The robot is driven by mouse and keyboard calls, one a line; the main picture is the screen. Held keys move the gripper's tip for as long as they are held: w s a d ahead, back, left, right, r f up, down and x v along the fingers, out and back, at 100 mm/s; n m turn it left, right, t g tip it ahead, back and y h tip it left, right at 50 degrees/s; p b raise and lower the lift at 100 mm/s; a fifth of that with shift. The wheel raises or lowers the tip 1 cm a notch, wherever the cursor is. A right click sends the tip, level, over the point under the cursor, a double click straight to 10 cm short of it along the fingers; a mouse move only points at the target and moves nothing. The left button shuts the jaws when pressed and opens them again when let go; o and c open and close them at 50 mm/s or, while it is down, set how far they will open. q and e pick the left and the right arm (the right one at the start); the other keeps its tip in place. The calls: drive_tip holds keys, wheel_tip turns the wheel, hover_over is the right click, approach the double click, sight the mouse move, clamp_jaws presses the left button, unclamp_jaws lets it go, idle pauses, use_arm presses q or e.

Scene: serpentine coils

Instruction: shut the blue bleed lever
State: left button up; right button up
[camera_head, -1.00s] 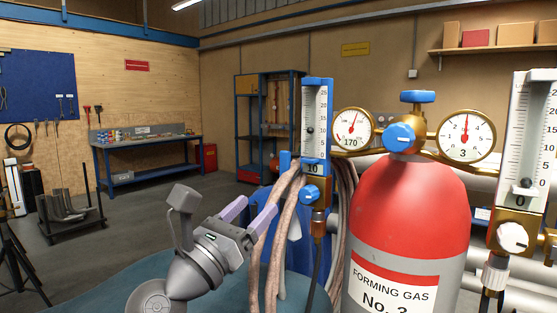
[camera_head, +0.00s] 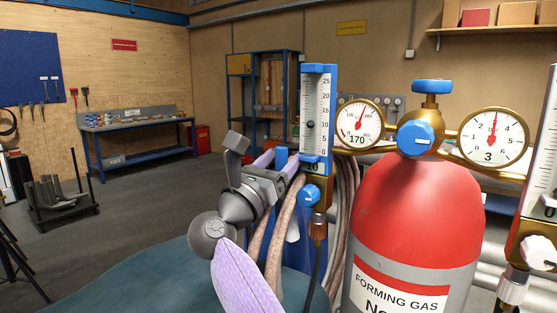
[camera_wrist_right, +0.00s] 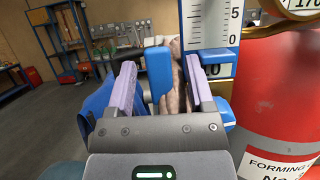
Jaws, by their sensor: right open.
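The blue bleed lever (camera_head: 282,155) shows as a short upright blue piece just left of the foot of the flow tube (camera_head: 317,110). In the right wrist view the lever (camera_wrist_right: 158,72) stands upright between the two lilac fingers. My right gripper (camera_head: 280,171) is open around it, with a gap visible on both sides in the wrist view (camera_wrist_right: 160,68). My left gripper is not in view.
The red gas cylinder (camera_head: 415,215) stands close on the right, below two gauges (camera_head: 360,123) and a blue knob (camera_head: 421,138). Pinkish hoses (camera_head: 280,235) hang beside the gripper. A smaller blue knob (camera_head: 309,195) sits below the flow tube. Open floor lies to the left.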

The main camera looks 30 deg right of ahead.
clamp_jaws()
idle(0.3)
idle(0.4)
idle(0.6)
